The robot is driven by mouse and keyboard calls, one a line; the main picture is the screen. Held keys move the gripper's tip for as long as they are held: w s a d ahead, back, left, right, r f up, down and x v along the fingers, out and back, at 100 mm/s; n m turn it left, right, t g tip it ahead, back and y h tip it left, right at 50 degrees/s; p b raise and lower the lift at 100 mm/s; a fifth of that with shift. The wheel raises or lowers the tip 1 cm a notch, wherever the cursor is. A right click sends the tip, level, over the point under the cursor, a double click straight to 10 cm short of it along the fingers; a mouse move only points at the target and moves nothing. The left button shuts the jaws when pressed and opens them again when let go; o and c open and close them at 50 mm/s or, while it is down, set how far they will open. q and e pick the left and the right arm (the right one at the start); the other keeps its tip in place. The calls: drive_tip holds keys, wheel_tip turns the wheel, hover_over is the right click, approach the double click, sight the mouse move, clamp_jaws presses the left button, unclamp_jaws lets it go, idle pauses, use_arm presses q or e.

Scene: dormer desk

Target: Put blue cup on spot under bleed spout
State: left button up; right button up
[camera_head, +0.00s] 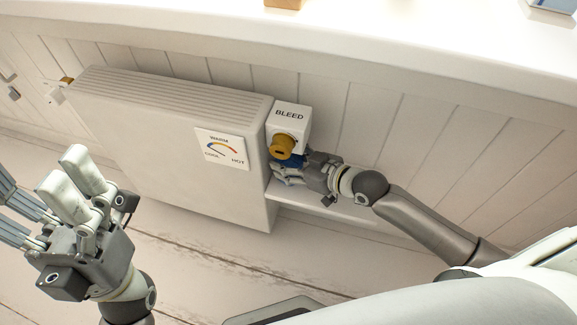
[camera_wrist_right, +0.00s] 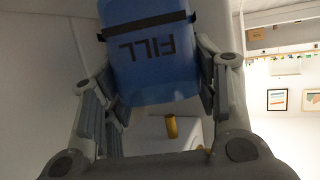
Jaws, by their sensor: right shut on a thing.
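The blue cup (camera_head: 290,160) shows only as a small blue patch under the brass spout in the head view. In the right wrist view the blue cup (camera_wrist_right: 155,55) is large, with "FILL" upside down and a dark band. My right gripper (camera_head: 288,173) is shut on it, with fingers (camera_wrist_right: 160,85) on both sides. The brass spout (camera_head: 282,147) sits on the white BLEED box (camera_head: 291,117) just above the cup. The spot under the spout is hidden by cup and gripper. My left gripper (camera_head: 45,192) is open and empty, away to the left.
The white radiator (camera_head: 150,140) with its dial plate (camera_head: 221,148) stands directly left of the right gripper. A narrow white ledge (camera_head: 335,207) runs below the gripper. A white desk top (camera_head: 400,45) overhangs above. Floor (camera_head: 210,250) in front is clear.

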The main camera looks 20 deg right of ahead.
drive_tip(key=shift+w+a+f+b, duration=0.1)
drive_tip(key=shift+w+f+b, duration=0.05)
drive_tip(key=shift+f+b, duration=0.15)
drive_tip(key=shift+w+a+f+b, duration=0.1)
drive_tip(key=shift+f+b, duration=0.1)
drive_tip(key=shift+f, duration=0.15)
drive_tip(key=shift+d+f+b, duration=0.1)
drive_tip(key=shift+f+b, duration=0.15)
drive_tip(key=shift+b, duration=0.1)
drive_tip(key=shift+r, duration=0.15)
drive_tip(key=o, duration=1)
